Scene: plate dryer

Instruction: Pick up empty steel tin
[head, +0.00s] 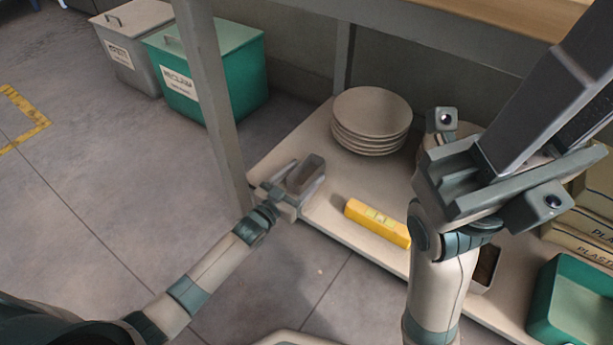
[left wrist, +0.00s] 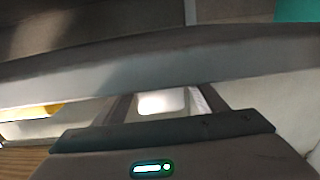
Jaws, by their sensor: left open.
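A grey, open-topped steel tin (head: 309,172) stands near the left front corner of the low shelf in the head view. My left gripper (head: 289,184) is open and right at the tin's near left side. The tin partly hides its fingers, so I cannot tell if they touch it. In the left wrist view a pale bright patch shows between the fingers (left wrist: 163,102), and a wide grey bar crosses in front. A second tin (head: 486,268) with brown contents is partly hidden behind my right arm. My right gripper (head: 560,105) is raised close to the head camera; its opening is unclear.
A yellow level (head: 377,222) lies on the shelf (head: 330,208), right of the tin. A stack of plates (head: 371,117) stands behind. A table leg (head: 216,100) rises close to my left gripper. A green tray (head: 575,300) and boxes (head: 583,232) are at right.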

